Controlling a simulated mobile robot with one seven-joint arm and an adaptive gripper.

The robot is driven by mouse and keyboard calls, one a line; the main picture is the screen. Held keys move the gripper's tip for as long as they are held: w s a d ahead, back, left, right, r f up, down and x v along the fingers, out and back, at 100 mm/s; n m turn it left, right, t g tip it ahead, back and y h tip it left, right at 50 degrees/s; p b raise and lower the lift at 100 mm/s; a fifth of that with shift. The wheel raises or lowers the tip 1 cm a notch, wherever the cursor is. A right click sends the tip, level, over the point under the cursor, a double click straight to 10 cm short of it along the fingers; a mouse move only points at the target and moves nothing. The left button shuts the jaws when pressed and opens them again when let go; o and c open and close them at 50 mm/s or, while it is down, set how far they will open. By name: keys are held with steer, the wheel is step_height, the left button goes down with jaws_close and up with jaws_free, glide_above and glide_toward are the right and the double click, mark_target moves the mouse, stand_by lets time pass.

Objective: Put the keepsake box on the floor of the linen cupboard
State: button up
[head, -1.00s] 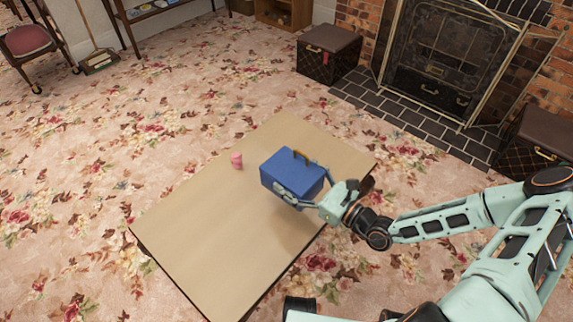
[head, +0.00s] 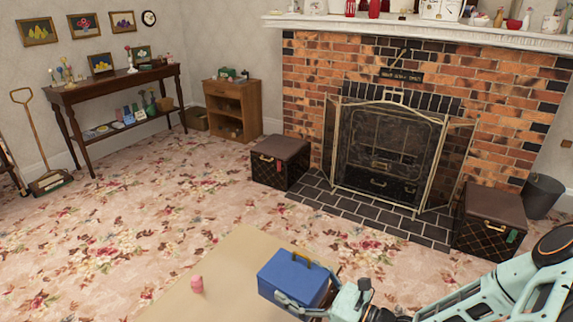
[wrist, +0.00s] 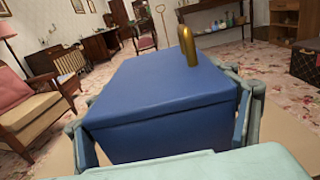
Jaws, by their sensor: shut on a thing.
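The blue box with a gold handle (head: 292,277), which I take for the keepsake box, is over the low tan table near the bottom of the head view. My gripper (head: 312,304) is shut on it, with a finger along its near side. In the wrist view the blue box (wrist: 165,95) fills the middle, level and lid shut, with a finger on each side. Its underside is hidden. No linen cupboard can be made out for certain; a small wooden cabinet with open shelves (head: 251,101) stands against the back wall.
A pink cup-like object (head: 197,285) stands on the tan table (head: 225,268), left of the box. Dark trunks (head: 280,163) (head: 490,220) flank the brick fireplace. A console table (head: 110,90) stands back left. Flowered carpet between is open.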

steer(key=w+d+r, duration=0.3)
steer(key=d+r, duration=0.8)
step_height(320, 180, up, 21)
steer(key=m+t+h+p, duration=0.5)
steer(key=h+p, duration=0.1)
steer(key=p, duration=2)
steer(key=shift+w+d+f+m+t, duration=0.15)
steer(key=shift+w+f+m+t, duration=0.05)
steer(key=shift+w+m+t, duration=0.1)
steer(key=shift+s, duration=0.2)
